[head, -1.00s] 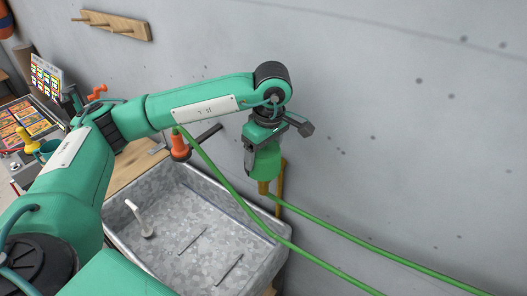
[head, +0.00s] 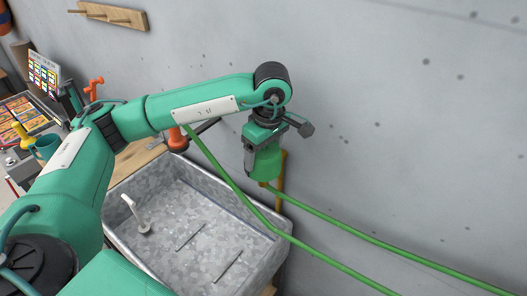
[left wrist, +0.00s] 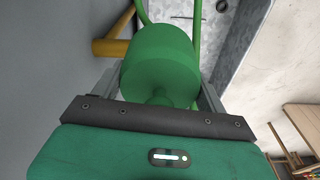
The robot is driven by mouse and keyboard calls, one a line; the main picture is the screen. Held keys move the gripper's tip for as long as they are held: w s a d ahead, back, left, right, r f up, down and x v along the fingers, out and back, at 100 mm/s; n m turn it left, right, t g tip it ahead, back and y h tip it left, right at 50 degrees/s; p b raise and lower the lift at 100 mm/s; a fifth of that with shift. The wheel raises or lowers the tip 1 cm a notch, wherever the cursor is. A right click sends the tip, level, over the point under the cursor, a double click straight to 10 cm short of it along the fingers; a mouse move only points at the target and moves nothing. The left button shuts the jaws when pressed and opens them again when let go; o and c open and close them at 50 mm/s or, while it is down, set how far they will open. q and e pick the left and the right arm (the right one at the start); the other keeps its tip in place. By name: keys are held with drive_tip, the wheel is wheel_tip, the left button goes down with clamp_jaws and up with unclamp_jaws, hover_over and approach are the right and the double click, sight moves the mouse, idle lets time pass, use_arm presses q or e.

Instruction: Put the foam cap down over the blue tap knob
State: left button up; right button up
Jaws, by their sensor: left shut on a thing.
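My left gripper (head: 262,148) is shut on the green foam cap (head: 266,164) and holds it upright, close to the grey wall above the sink's right corner. In the left wrist view the cap (left wrist: 160,66) sits between the two grey fingers, with a narrow neck toward the palm. A brass-coloured pipe (head: 281,180) stands right behind and below the cap; it also shows at the left in the left wrist view (left wrist: 113,47). The blue tap knob is not visible in either view. I cannot tell whether the cap touches it. My right gripper is out of view.
A galvanised sink (head: 205,222) stands below, with a pale upright fitting (head: 137,215) inside it. Green hoses (head: 385,247) run from near the tap and across the sink. An orange object (head: 178,140) stands behind my forearm. The wall is close on the right.

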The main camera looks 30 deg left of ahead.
use_arm(q)
drive_tip(key=shift+f+b, duration=0.25)
drive_tip(key=shift+b, duration=0.05)
drive_tip(key=o, duration=1)
drive_tip(key=shift+o, duration=0.2)
drive_tip(key=shift+r, duration=0.1)
